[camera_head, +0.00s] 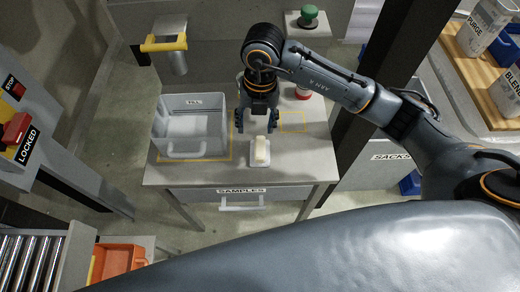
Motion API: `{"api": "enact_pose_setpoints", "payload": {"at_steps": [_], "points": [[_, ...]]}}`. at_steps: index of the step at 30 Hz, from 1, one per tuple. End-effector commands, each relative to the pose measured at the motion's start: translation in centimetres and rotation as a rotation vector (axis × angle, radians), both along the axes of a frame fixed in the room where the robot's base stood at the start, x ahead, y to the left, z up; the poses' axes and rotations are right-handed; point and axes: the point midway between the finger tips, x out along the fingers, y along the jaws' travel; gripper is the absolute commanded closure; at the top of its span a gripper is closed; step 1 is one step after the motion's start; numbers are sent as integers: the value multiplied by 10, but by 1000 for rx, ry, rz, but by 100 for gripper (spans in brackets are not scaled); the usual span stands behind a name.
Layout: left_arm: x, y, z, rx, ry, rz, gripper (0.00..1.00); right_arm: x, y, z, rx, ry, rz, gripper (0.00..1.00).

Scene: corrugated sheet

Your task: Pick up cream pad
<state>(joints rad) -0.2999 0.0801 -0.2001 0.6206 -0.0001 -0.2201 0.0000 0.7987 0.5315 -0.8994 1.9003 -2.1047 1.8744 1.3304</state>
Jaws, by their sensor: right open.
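The cream pad (262,150) is a small pale block standing on a white square tray (259,168) near the front of the grey table. My right gripper (257,128) comes down over the table from above, just behind the pad in the picture. Its fingers point down and are apart, with nothing seen between them. I cannot tell whether a fingertip touches the pad. My left gripper is not in view.
A grey open bin (190,143) stands on the table's left side. The table (290,165) has a drawer labelled SAMPLES (242,191) in front. A green button (308,13) is at the back. A dark post (385,80) stands right of the table.

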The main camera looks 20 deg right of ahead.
Motion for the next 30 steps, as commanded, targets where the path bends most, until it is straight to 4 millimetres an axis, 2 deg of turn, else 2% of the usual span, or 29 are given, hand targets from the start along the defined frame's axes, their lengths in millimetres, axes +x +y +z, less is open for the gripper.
{"api": "enact_pose_setpoints", "payload": {"at_steps": [1, 5, 15, 23, 30], "points": [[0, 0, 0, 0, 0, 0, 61, 3, -9, 1, -41, -6, -16, 43], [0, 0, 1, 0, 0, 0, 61, 5, -18, -6, -80, -6, -36, 43], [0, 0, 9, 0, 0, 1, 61, 4, -17, -68, -77, -4, -33, 43], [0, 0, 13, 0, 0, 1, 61, 4, -15, -88, -75, -6, -31, 43], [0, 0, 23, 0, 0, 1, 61, 3, -11, -123, -74, -5, -31, 43]]}}
